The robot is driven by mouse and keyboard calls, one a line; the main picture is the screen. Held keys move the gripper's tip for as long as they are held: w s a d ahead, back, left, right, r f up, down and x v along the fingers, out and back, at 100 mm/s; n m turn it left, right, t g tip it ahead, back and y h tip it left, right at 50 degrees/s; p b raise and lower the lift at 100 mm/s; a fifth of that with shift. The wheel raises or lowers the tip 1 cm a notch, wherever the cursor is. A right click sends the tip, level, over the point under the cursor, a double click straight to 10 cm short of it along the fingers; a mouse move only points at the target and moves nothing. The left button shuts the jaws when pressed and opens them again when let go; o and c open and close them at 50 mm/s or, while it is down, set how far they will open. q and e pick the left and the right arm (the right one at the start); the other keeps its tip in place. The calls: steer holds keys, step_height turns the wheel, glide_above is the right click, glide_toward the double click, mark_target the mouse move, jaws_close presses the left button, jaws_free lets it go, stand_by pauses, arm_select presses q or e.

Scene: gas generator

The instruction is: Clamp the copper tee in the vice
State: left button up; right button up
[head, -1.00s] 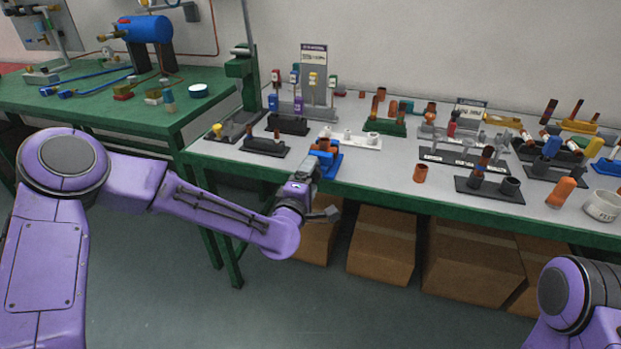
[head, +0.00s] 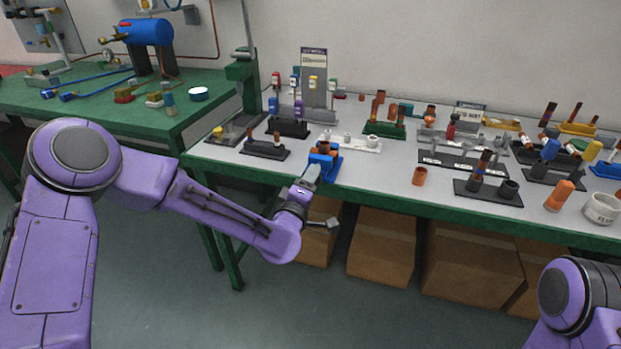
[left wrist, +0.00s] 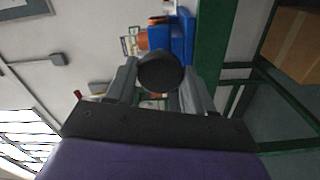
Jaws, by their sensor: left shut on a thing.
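The small blue vice (head: 333,166) stands at the front edge of the grey-topped bench. The copper tee (head: 324,147) shows at the top of the vice, between its jaws. Whether the jaws press on it cannot be told. My left gripper (head: 313,173) is at the near side of the vice. In the left wrist view its fingers (left wrist: 160,88) are shut on a round black knob (left wrist: 160,71), with the blue vice body (left wrist: 182,38) just beyond and a bit of copper (left wrist: 159,37) beside it. My right gripper is out of view.
A loose copper piece (head: 419,176) stands on the bench right of the vice. A white holder (head: 367,144) and a dark rack (head: 264,151) stand close behind and left. Cardboard boxes (head: 381,246) sit under the bench.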

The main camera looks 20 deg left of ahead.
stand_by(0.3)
arm_select(q)
steer(key=m, duration=0.2)
steer(key=shift+m+p, duration=0.35)
steer(key=shift+m, duration=0.05)
steer(key=o, duration=1.2)
